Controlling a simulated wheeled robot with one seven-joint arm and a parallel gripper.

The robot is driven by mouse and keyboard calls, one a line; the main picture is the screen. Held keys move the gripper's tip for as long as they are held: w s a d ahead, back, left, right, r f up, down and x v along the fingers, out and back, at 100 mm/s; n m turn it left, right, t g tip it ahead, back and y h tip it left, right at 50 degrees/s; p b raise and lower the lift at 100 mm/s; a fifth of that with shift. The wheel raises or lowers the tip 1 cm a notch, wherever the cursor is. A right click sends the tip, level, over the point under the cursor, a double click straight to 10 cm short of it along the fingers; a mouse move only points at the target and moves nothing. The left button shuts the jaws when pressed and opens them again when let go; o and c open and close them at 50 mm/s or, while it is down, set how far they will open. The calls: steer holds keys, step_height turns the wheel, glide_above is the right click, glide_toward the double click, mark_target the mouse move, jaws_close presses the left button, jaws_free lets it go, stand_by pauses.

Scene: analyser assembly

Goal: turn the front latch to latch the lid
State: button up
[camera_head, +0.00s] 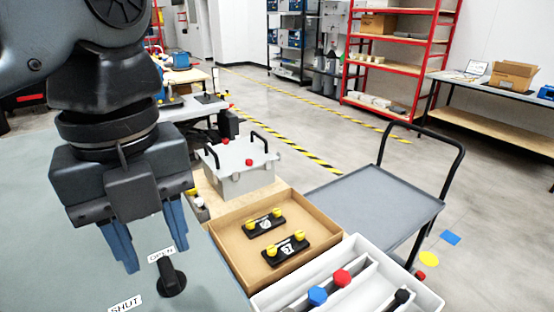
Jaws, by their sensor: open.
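The front latch (172,280) is a black turn handle on a round base, on the grey-green lid (220,290) at the bottom left. Its handle points up in the picture toward the label OPEN (161,255). The label SHUT (125,304) lies to the lower left of the latch. My gripper (155,259) points down with its two blue fingers spread apart and nothing between them. In the picture the fingertips are just above and left of the latch; I cannot tell the exact height gap. No contact with the latch is visible.
A cardboard tray (222,232) with two black yellow-knobbed parts is right of the lid. A white divided bin (355,250) with red, blue and black knobs is at the bottom. A grey box (240,178) with black handles stands behind. A cart (370,205) is further right.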

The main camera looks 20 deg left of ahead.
mark_target(165, 267)
steer(key=shift+f+p, duration=0.3)
steer(key=shift+f, duration=1.55)
steer(key=shift+d, duration=0.1)
steer(key=shift+c, duration=0.4)
jaws_close()
